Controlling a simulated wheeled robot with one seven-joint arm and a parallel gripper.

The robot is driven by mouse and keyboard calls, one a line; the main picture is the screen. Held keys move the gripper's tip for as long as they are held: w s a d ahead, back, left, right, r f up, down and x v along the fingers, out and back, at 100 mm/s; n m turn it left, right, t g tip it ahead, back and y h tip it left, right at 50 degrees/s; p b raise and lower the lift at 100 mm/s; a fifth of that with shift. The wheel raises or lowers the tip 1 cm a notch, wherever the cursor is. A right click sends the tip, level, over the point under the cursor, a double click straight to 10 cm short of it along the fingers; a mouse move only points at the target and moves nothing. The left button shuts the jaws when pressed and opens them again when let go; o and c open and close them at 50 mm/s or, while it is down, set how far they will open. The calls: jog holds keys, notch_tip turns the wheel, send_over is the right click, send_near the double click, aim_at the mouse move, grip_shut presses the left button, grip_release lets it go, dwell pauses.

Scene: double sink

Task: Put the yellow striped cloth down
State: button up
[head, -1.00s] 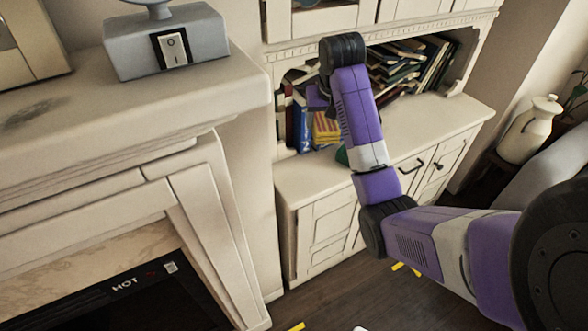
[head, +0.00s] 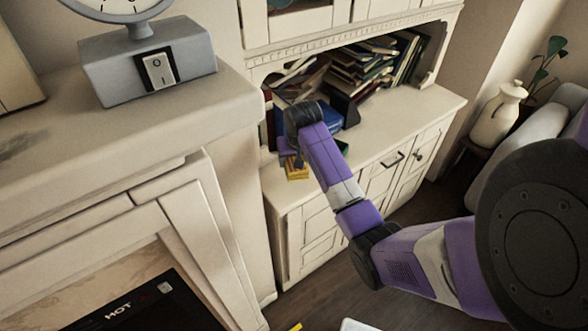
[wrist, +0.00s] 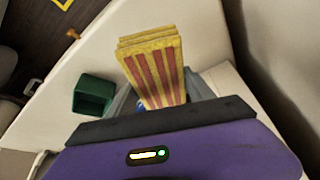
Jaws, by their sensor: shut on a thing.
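The yellow striped cloth (wrist: 155,72) is a folded yellow piece with red stripes. In the wrist view it stands out between the fingers of my gripper (wrist: 165,100), which is shut on it. In the head view a small part of the cloth (head: 296,169) shows below my wrist, near the left end of the cabinet's counter. My arm hides most of the gripper in the head view. Whether the cloth touches the counter (head: 400,125) is hard to tell.
A dark green open box (wrist: 93,94) sits on the counter beside the cloth. Several books (head: 385,62) lean and lie at the back of the shelf. The counter's right part is clear. A fireplace mantel (head: 185,118) with a grey scale (head: 148,65) stands at the left.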

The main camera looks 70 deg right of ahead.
jog(key=shift+f, duration=2.35)
jog(key=o, duration=1.3)
jog(key=shift+f, duration=0.1)
jog(key=v, duration=1.2)
jog(key=shift+d, duration=0.1)
